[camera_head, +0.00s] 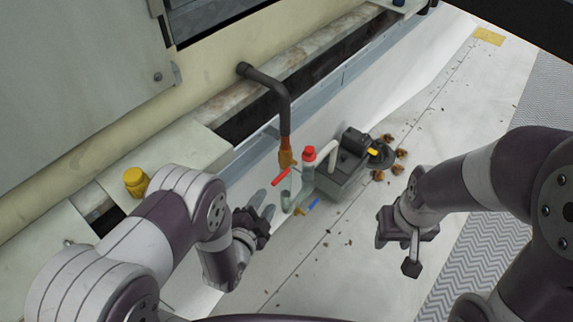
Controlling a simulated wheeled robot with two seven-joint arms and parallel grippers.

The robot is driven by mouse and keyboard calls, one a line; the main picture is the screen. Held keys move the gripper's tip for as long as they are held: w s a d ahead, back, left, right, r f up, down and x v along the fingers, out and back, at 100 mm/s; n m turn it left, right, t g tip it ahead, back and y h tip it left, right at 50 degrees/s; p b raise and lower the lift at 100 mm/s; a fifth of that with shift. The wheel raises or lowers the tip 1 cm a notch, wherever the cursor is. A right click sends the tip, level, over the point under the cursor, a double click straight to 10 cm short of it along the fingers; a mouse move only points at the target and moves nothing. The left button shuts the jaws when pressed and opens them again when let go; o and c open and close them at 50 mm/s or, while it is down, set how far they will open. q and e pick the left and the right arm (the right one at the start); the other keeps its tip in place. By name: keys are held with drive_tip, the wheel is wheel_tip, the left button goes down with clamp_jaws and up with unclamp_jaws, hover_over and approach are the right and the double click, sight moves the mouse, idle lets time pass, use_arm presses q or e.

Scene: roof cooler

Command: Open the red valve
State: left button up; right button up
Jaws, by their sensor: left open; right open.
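The red valve handle (281,177) is a slanted red lever beside the orange-brown fitting at the lower end of a dark bent pipe (283,100). A red cap (309,154) tops a pale upright pipe just right of it. A blue handle (313,204) sits lower, near the floor. My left gripper (262,222) is open and empty, below and left of the red handle and apart from it. My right gripper (399,250) is open and empty, well to the right, over the pale floor.
A grey pump box (345,175) with a dark motor stands right of the pipes. Several brown leaves (398,153) lie beside it. A yellow cap (136,181) stands on the ledge at left. The beige cooler housing (80,90) fills the upper left. The floor at lower middle is mostly clear.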

sight(279, 178)
use_arm(q)
drive_tip(key=b+x, duration=0.4)
drive_tip(key=x, duration=0.6)
drive_tip(key=shift+w+d+f+b, duration=0.1)
drive_tip(key=shift+w+f+b, duration=0.15)
drive_tip(key=shift+w+b, duration=0.05)
drive_tip(key=shift+w+d, duration=0.1)
drive_tip(key=shift+w, duration=0.3)
clamp_jaws()
